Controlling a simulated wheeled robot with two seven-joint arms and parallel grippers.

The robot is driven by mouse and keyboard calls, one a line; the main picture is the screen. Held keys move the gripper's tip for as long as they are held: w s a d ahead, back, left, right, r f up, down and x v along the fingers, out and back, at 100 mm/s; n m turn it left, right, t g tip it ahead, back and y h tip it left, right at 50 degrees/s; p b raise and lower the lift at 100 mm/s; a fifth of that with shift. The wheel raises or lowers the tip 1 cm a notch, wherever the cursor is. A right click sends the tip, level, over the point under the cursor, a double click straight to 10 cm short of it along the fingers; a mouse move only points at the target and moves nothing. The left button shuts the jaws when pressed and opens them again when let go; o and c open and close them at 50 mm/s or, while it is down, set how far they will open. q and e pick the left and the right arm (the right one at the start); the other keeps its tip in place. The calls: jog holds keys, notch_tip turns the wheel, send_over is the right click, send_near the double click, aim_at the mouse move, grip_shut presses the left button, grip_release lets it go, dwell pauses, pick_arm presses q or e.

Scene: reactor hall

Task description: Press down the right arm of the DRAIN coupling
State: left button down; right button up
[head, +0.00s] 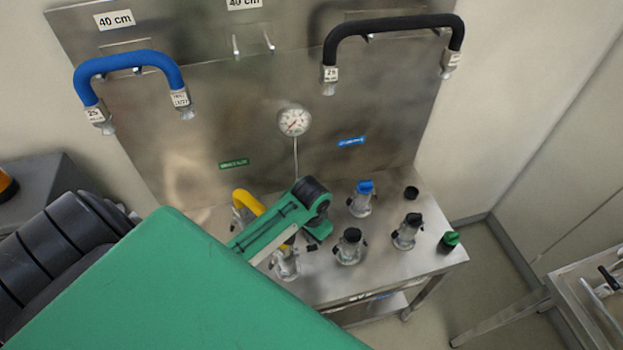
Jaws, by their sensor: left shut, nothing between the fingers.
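Several metal couplings with dark side arms stand on a steel bench: a front left one (286,265), a front middle one (349,247), a front right one (407,232) and a blue-topped one (361,200). I cannot read which is marked DRAIN. A yellow hose piece (246,204) rises at the bench's left. My left gripper (291,239) is shut and empty, just above the front left coupling. My green arm hides part of this coupling and the bench's left side. I cannot tell whether the fingertips touch the coupling. My right gripper is out of view.
A blue hose (128,63) and a black hose (394,24) hang on the steel back panel (205,110). A gauge (294,120) stands mid-panel. A green cap (449,242) and a black cap (411,192) sit on the right. A cart (575,278) stands at far right.

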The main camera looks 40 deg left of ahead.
aim_at(312, 248)
pick_arm(q)
jog(key=shift+d+f, duration=0.1)
jog(key=shift+f, duration=2.9)
jog(key=shift+s+f, duration=0.1)
jog(key=shift+f, duration=0.75)
jog(key=shift+s+a+f, duration=0.25)
jog(key=shift+a+f, duration=0.1)
jog(key=shift+f, duration=0.25)
jog(key=shift+w+d+r, duration=0.4)
jog(key=shift+w+r, duration=0.15)
jog(key=shift+r, duration=3)
